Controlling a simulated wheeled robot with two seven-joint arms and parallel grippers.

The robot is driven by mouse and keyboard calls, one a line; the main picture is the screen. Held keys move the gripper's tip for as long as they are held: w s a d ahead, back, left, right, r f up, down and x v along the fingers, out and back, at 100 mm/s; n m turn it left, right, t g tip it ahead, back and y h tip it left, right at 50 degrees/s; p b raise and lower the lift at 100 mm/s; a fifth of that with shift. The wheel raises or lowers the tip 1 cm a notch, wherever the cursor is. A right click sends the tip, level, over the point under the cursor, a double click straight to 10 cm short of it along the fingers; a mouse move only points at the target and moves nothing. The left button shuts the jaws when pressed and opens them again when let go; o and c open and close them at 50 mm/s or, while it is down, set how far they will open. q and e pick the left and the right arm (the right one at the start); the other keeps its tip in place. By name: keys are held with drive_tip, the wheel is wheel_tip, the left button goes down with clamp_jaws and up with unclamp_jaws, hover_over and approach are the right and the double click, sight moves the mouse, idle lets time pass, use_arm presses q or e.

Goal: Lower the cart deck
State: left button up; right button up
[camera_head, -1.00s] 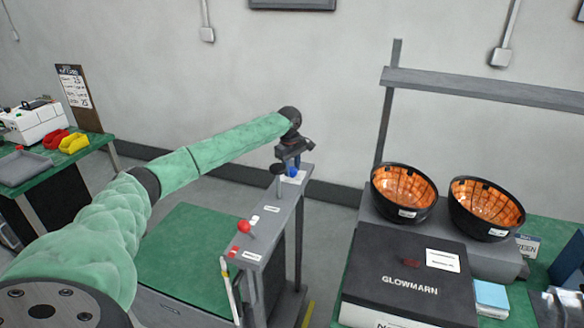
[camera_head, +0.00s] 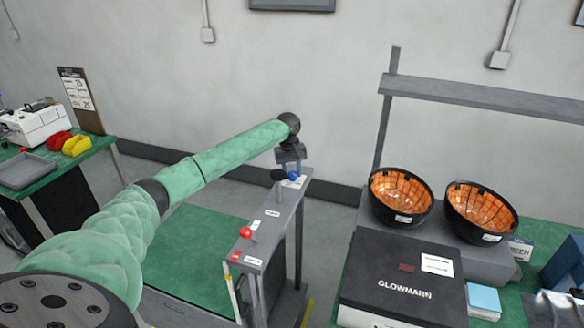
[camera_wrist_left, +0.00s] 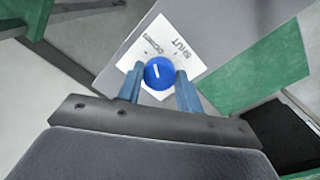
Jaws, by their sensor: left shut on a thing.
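The cart has a green deck (camera_head: 195,250) low down beside a grey upright panel (camera_head: 272,222). On the panel's top are a red-knobbed lever (camera_head: 246,232), a dark-topped post (camera_head: 278,176) and a blue knob (camera_head: 293,176) at the far end. My left gripper (camera_head: 290,168) is at the far end, over the blue knob. In the left wrist view the blue knob (camera_wrist_left: 159,73) sits between the fingers of my left gripper (camera_wrist_left: 160,88), which are shut on it. A white label (camera_wrist_left: 183,47) under it reads "SHUT" on one side. My right gripper is not in view.
At the right, a green bench holds a black GLOWMARN box (camera_head: 405,283) and two dark bowls with orange insides (camera_head: 400,195). At the left, another green table (camera_head: 85,158) holds a grey tray (camera_head: 25,172) and red and yellow bins. My left arm spans above the deck.

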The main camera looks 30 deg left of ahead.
use_arm(q)
drive_tip(key=m+p, duration=0.2)
drive_tip(key=m, duration=0.3)
drive_tip(key=shift+a+r+m, duration=0.1)
drive_tip(key=shift+r+m, duration=0.05)
drive_tip(key=shift+m, duration=0.15)
drive_tip(key=m+p, duration=0.1)
drive_tip(key=m, duration=0.3)
drive_tip(key=shift+w+g, duration=0.1)
drive_tip(key=shift+g, duration=0.2)
drive_tip(key=shift+m+p, duration=0.3)
drive_tip(key=shift+m, duration=0.9)
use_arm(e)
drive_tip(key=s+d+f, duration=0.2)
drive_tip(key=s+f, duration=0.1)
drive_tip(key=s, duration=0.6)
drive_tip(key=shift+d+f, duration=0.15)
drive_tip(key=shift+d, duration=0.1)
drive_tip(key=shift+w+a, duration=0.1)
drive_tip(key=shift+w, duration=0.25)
use_arm(q)
drive_tip(key=o, duration=1)
drive_tip(key=shift+a, duration=0.1)
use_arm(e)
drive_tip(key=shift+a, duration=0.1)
